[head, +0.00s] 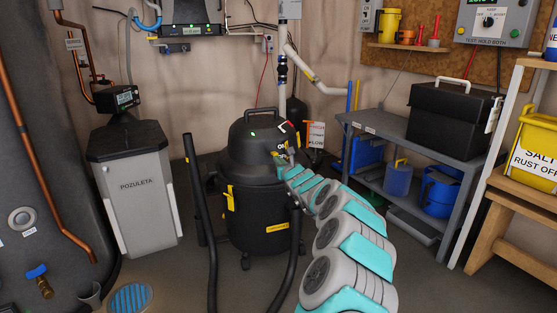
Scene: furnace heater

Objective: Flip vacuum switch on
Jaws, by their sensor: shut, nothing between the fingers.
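The black shop vacuum (258,205) stands upright on the floor in the middle of the head view, with a domed black lid and a top handle. A small white "ON" marking (281,147) shows on the right side of the lid. The switch itself is too small and too covered by my arm's end to make out its position. My gripper (286,153) is small in the picture, at the right side of the lid close to the marking. It is shut and holds nothing. I cannot tell whether it touches the lid.
A black hose (199,220) stands left of the vacuum. A grey softener cabinet (137,195) is further left. A grey bench (398,128) with a black toolbox (447,118) stands right. A floor drain (131,298) lies front left. Open floor shows between cabinet and vacuum.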

